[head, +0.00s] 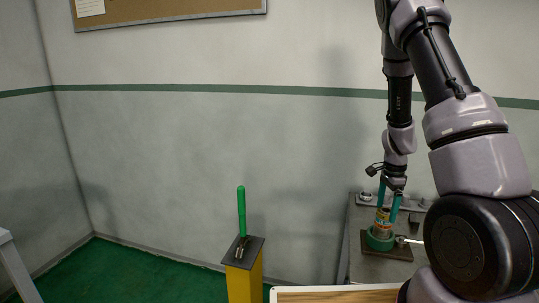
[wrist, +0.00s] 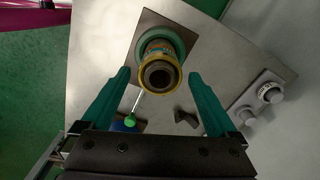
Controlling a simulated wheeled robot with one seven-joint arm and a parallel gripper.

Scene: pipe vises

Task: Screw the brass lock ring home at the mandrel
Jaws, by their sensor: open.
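The brass lock ring (wrist: 161,88) is a yellow band around the top of the upright mandrel (wrist: 158,74), whose dark round bore faces the wrist camera. In the head view the mandrel (head: 383,222) shows an orange and blue-green band above a green collar (head: 379,241). The collar also shows in the wrist view (wrist: 178,43). My gripper (wrist: 159,74) is open, with one teal finger on each side of the ring and visible gaps in that view. In the head view my gripper (head: 388,207) points down over the mandrel. How far the ring is threaded cannot be told.
The mandrel stands on a brown plate (head: 399,254) on a grey bench (head: 365,270). A rod with a green knob (wrist: 130,121), a dark notched piece (wrist: 187,117) and round grey fittings (wrist: 270,92) lie nearby. A yellow post (head: 243,283) with a green lever (head: 241,210) stands left.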

